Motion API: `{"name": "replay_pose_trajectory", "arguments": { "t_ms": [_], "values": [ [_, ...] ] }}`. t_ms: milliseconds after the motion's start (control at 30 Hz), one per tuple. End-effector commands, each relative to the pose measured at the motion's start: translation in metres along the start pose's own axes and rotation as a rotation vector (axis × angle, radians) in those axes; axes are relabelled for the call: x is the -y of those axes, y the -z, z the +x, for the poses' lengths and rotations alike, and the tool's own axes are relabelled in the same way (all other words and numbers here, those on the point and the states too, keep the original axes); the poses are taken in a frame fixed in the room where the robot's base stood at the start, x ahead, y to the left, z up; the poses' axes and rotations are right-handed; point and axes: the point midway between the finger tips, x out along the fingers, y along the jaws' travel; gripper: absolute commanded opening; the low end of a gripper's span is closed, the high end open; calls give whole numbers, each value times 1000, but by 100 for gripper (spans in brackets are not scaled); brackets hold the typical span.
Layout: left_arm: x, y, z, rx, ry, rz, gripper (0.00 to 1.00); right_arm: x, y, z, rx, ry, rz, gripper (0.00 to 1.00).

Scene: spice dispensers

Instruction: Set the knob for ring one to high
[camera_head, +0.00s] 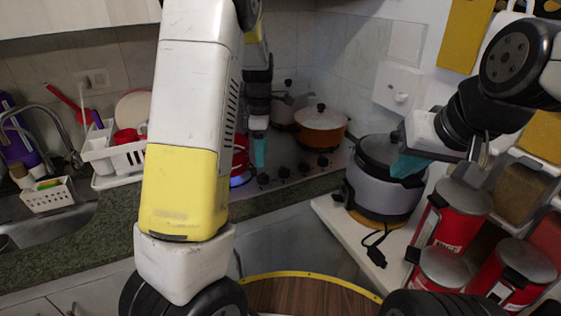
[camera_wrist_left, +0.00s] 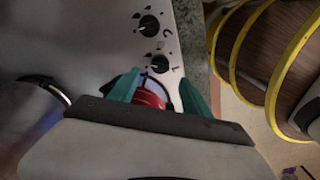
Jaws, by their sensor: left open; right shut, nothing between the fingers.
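The cooktop knobs are black dials in a row along the stove's front edge. In the head view one knob (camera_head: 263,180) is just below my left gripper (camera_head: 259,151), and others stand to its right. In the left wrist view two knobs, one (camera_wrist_left: 149,26) farther and one (camera_wrist_left: 160,63) nearer, lie beyond my open left gripper (camera_wrist_left: 159,92). A rounded red thing (camera_wrist_left: 150,96) shows between its teal fingers; I cannot tell what it is or whether they touch it. A blue flame (camera_head: 238,181) burns at the left burner. My right gripper (camera_head: 407,166) is shut and empty near the grey cooker.
An orange pot (camera_head: 320,127) stands on the back of the stove. A red pot (camera_head: 240,155) is partly hidden behind my left arm. A grey cooker (camera_head: 381,190) and red canisters (camera_head: 460,210) crowd the right. A dish rack (camera_head: 115,155) and sink are at left.

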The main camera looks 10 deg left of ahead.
Motion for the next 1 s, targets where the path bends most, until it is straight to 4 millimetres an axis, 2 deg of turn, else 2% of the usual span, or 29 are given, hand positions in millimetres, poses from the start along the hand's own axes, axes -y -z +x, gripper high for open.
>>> {"name": "replay_pose_trajectory", "arguments": {
  "t_ms": [200, 400, 533, 767, 800, 1000],
  "values": [
    [1, 0, 37, -3, 4, 5, 56, 0, 0, 0, 0, 0, 0, 0],
    [1, 0, 62, -2, 2, 7, 56, 0, 0, 0, 0, 0, 0, 0],
    [0, 0, 69, -2, -1, 8, 56, 0, 0, 0, 0, 0, 0, 0],
    [0, 0, 70, -2, -1, 8, 56, 0, 0, 0, 0, 0, 0, 0],
    [0, 0, 70, -2, -1, 8, 54, 0, 0, 0, 0, 0, 0, 0],
    [0, 0, 70, -2, -1, 8, 15, 0, 0, 0, 0, 0, 0, 0]
  ]
}}
